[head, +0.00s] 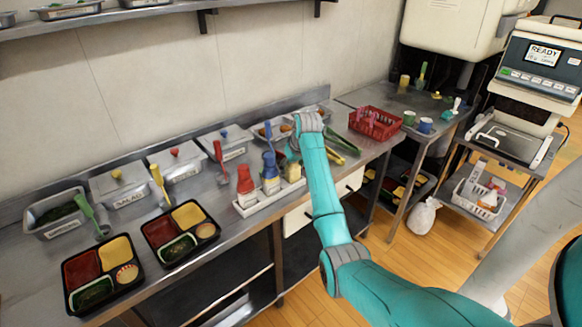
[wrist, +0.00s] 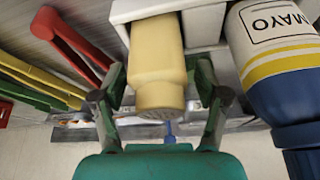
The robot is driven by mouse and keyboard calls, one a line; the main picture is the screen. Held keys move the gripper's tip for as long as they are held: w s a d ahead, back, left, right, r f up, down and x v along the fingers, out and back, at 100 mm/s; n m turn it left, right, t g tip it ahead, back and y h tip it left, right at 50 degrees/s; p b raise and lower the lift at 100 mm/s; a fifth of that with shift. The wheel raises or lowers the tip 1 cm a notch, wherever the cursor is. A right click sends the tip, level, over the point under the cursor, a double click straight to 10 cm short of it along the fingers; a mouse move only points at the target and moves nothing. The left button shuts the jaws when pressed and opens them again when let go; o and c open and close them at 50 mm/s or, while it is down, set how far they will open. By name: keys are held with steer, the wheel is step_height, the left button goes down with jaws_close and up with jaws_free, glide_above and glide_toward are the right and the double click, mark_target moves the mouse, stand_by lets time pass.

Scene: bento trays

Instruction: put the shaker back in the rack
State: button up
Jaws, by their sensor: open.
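The shaker (wrist: 157,60) is cream-yellow with a grey perforated top. In the wrist view its base end is in a compartment of the white rack (wrist: 135,8). In the head view the shaker (head: 293,170) stands upright at the right end of the rack (head: 262,203). My gripper (wrist: 160,78) is open, with one finger on each side of the shaker; I cannot tell whether either finger touches it. In the head view my gripper is mostly hidden behind the wrist.
A blue-capped mayo bottle (wrist: 275,50) stands close beside the shaker, and a red bottle (head: 245,182) is further left in the rack. Green tongs (head: 343,145) lie to the right. Two bento trays (head: 150,238) sit at the left.

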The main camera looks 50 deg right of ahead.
steer(key=shift+r, duration=0.15)
steer(key=v, duration=1.2)
stand_by(0.4)
